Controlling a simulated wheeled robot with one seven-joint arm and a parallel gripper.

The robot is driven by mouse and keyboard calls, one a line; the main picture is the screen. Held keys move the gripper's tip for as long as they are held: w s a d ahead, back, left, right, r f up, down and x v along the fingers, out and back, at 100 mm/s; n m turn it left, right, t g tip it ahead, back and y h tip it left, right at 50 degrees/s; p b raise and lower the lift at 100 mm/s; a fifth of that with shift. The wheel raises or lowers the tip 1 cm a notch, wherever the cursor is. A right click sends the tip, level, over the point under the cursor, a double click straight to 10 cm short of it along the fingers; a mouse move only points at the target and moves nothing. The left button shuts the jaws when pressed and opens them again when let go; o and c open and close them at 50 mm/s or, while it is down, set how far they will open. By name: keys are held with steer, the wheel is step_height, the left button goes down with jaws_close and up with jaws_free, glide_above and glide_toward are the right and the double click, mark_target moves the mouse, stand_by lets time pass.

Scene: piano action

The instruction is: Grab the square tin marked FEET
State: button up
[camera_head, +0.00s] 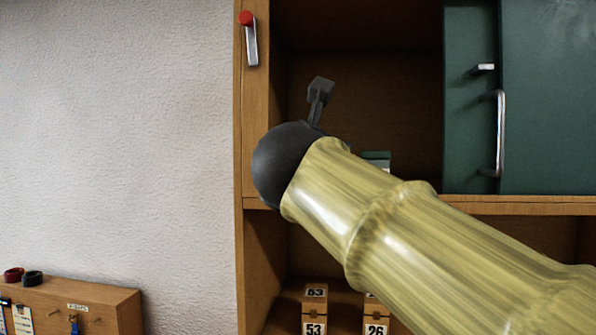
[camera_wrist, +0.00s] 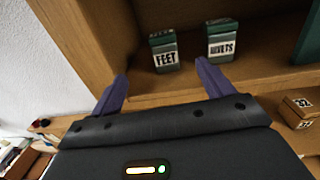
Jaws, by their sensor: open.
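The square tin marked FEET (camera_wrist: 165,57) is green and grey with a white label. It stands upright on a wooden cabinet shelf in the wrist view. My gripper (camera_wrist: 162,69) is open, its two purple fingers spread in front of the shelf, with the FEET tin seen between and beyond the fingertips. The fingers do not appear to touch it. In the head view my gripper (camera_head: 320,90) is at the open left bay, and my arm hides much of the shelf. A green tin top (camera_head: 377,155) shows behind the arm; I cannot tell which tin it is.
A similar tin (camera_wrist: 222,42), its label apparently RIVETS, stands to the right of FEET, with a gap between. A green sliding door (camera_head: 548,100) covers the bay's right side. The wooden side post (camera_head: 252,120) bounds the left. Numbered boxes (camera_head: 315,308) sit on the lower shelf.

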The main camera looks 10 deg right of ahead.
steer(key=p+x, duration=0.4)
steer(key=x, duration=0.8)
steer(key=shift+w+d, duration=0.15)
steer(key=shift+p, duration=0.3)
